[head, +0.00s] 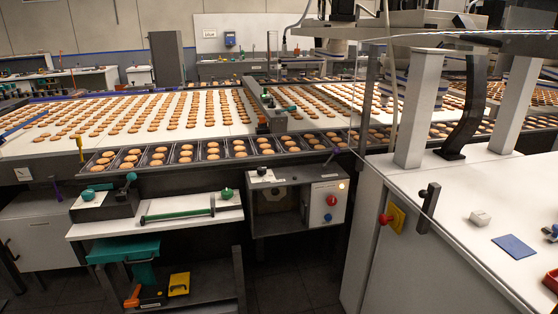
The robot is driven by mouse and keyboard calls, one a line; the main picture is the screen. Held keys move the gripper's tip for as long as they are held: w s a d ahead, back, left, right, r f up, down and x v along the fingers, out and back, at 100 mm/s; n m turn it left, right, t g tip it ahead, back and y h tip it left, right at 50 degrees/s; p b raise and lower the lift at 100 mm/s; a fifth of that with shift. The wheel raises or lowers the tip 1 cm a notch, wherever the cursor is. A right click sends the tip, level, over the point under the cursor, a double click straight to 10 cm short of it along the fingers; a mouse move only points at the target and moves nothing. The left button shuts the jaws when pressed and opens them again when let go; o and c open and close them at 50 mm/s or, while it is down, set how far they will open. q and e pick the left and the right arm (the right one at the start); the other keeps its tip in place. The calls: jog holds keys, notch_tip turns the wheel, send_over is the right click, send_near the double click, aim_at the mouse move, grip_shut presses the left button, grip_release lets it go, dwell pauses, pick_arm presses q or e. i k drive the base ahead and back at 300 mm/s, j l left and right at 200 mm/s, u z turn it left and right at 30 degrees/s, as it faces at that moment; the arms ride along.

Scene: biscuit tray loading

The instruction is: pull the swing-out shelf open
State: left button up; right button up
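A white shelf (112,227) juts out below the front edge of the biscuit conveyor, left of centre in the head view. It may be the swing-out shelf; I cannot tell its hinge or how far it is swung. A green-handled bar (178,214) and a dark block with green knobs (104,203) lie on it. A green knob (226,193) shows at its back right. Neither of my grippers is in view.
Trays of biscuits (183,158) line the conveyor front. A control box (327,203) with red and blue knobs hangs right of the shelf. A teal stand (125,250) and a yellow case (179,284) are below. A white cabinet (395,270) bounds the right; dark floor (285,290) lies between.

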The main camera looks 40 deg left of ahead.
aim_at(124, 248)
jog(key=u, duration=2.3)
